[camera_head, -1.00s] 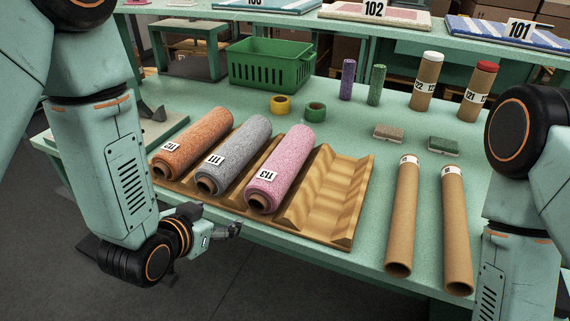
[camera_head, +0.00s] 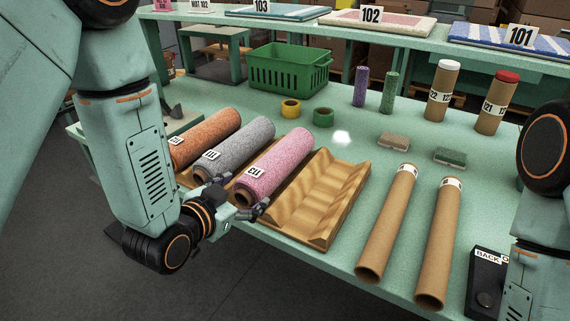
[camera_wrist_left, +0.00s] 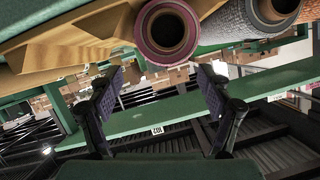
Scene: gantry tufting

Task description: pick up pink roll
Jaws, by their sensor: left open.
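The pink roll (camera_head: 277,163) lies in a groove of the wooden rack (camera_head: 322,203), to the right of the grey roll (camera_head: 238,146) and the orange roll (camera_head: 206,137). It carries a white label near its front end. My left gripper (camera_head: 242,196) is at the front end of the pink roll, its jaws open. In the left wrist view the pink roll's round end (camera_wrist_left: 167,33) shows above and beyond the two spread fingers (camera_wrist_left: 158,97), with nothing between them. Contact is not visible. My right gripper is out of view.
The rack's rightmost groove is empty. Two cardboard tubes (camera_head: 388,222) lie to its right. A green basket (camera_head: 289,68), yellow tape (camera_head: 291,108) and green tape (camera_head: 323,117) stand behind the rolls. A box marked BACK (camera_head: 486,283) is at the lower right.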

